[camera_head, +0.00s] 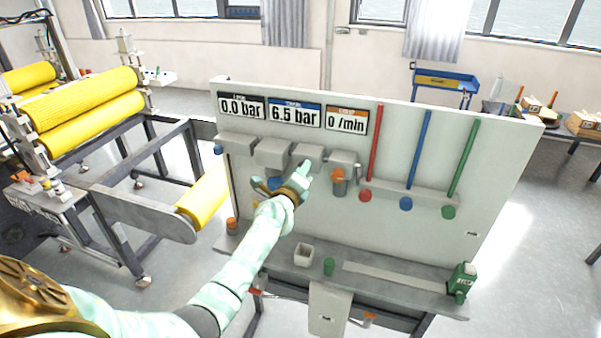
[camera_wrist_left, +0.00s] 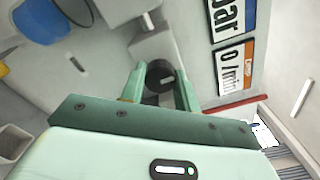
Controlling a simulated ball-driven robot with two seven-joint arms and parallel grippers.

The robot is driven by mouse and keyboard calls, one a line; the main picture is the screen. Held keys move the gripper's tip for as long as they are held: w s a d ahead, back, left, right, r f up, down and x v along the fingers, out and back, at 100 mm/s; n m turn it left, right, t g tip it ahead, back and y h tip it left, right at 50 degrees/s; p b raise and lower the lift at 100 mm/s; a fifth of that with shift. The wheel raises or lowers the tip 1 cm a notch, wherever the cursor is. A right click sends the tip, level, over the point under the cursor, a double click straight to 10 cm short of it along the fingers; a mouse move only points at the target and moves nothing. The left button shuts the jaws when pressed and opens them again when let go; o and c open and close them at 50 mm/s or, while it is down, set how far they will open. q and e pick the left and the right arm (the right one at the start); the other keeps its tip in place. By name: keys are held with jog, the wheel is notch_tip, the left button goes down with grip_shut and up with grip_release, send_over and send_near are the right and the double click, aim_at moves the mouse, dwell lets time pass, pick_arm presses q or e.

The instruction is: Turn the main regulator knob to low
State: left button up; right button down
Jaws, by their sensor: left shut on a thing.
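A white panel (camera_head: 500,165) carries three displays: 0.0 bar (camera_head: 242,106), 6.5 bar (camera_head: 295,115) and 0 /min (camera_head: 346,120). A row of grey blocks sits below them. My left gripper (camera_head: 303,171) is at the panel, under the third block from the left. In the left wrist view its two green fingers are closed around a dark round knob (camera_wrist_left: 160,76) with a light mark on its face. The head view does not show this knob clearly behind the gripper. The knob's low mark cannot be read. My right gripper is not in view.
A blue cup-shaped part (camera_head: 275,184) is close to the gripper's left. An orange-topped part (camera_head: 338,177) hangs to its right. Red (camera_head: 375,145), blue (camera_head: 419,150) and green (camera_head: 463,157) tubes stand further right.

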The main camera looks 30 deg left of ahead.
pick_arm(q)
jog(key=shift+f, duration=0.2)
jog(key=o, duration=1)
jog(key=shift+r, duration=0.1)
jog(key=v, duration=1.6)
jog(key=shift+s+d, duration=0.15)
jog(key=shift+d, duration=0.05)
